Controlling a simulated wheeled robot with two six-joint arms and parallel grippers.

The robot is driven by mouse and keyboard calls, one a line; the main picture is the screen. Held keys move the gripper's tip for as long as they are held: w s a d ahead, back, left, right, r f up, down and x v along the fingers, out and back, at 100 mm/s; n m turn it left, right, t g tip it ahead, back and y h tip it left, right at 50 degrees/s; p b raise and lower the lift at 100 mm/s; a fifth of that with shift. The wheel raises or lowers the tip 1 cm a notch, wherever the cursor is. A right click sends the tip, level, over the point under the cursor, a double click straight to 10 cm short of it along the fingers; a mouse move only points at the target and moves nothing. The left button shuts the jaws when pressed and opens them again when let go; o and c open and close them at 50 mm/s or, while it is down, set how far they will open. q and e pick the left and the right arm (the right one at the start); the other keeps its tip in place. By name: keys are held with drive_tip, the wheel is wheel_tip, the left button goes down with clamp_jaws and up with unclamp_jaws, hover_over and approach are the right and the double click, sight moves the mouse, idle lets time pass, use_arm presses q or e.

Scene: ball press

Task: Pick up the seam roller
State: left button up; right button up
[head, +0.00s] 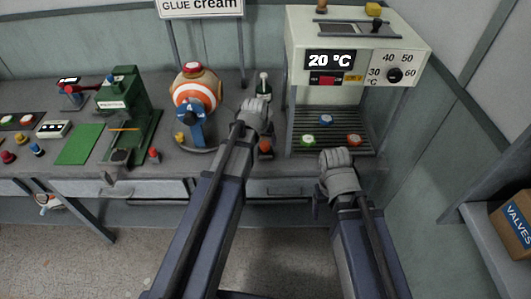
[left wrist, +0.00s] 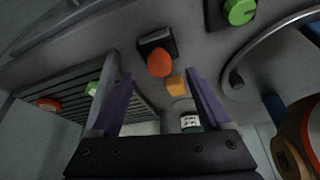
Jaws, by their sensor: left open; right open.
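My left gripper (head: 256,110) is over the bench between the striped ball and the oven. In the left wrist view its two purple fingers (left wrist: 162,76) are apart with nothing held between them. An orange rounded handle on a dark block (left wrist: 158,62), possibly the seam roller, lies beyond the fingertips; it also shows just below the left gripper in the head view (head: 265,147). I cannot tell which part is the roller. My right gripper (head: 337,162) is open in front of the oven; its fingertips are mostly hidden.
The striped ball (head: 196,90) sits on a blue stand to the left. The oven (head: 358,60) reads 20 °C, with coloured knobs on its slatted shelf. A green press (head: 130,105) is further left.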

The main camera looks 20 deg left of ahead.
sight(265, 143)
use_arm(q)
drive_tip(key=shift+w+b+x, duration=0.2)
drive_tip(key=shift+b+x, duration=2.15)
drive_tip(key=shift+x, duration=0.3)
drive_tip(key=shift+r, duration=0.15)
drive_tip(key=shift+c, duration=0.3)
clamp_jaws()
